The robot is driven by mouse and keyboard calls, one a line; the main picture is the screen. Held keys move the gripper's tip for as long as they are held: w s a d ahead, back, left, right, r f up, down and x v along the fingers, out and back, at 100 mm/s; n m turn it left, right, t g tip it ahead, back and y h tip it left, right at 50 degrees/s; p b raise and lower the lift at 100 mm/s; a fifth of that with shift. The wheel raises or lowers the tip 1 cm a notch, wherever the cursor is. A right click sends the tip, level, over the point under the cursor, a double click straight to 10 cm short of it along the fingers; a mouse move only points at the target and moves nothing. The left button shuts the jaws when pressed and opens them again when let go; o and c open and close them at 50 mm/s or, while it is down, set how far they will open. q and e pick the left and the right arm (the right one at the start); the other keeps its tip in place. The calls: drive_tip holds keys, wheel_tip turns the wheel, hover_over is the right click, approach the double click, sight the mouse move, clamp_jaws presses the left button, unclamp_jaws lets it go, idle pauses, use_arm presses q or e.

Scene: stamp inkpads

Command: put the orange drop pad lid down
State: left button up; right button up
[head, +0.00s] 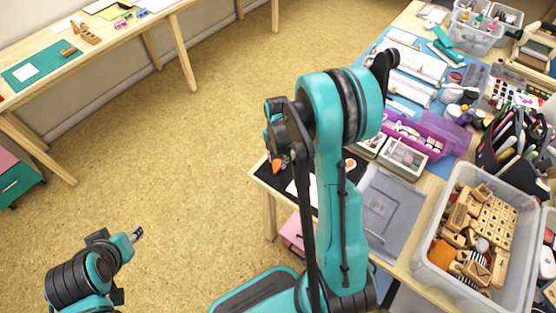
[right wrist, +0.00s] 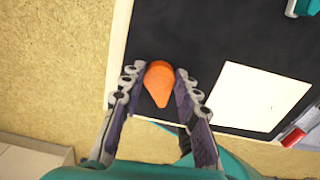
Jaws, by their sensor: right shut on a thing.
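The orange drop-shaped lid (right wrist: 159,84) is between the two fingers of my right gripper (right wrist: 160,88) in the right wrist view, with its pointed end toward the wrist. The gripper is shut on it, over the black mat (right wrist: 220,38); I cannot tell whether the lid touches the mat. In the head view the orange lid (head: 277,167) shows just below my right gripper (head: 276,158), near the table's left edge. My left gripper (head: 137,234) is far from the table at lower left, over the floor; its finger opening is too small to read.
A white card (right wrist: 262,96) lies on the mat beside the lid. A small orange item (head: 349,163) shows right of my arm. A grey lid (head: 385,215) and a clear bin (head: 432,243) of wooden stamps stand farther right. The table edge is close to the gripper.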

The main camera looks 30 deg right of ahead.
drive_tip(key=shift+f, duration=0.2)
drive_tip(key=o, duration=0.7)
drive_tip(key=shift+r, duration=0.1)
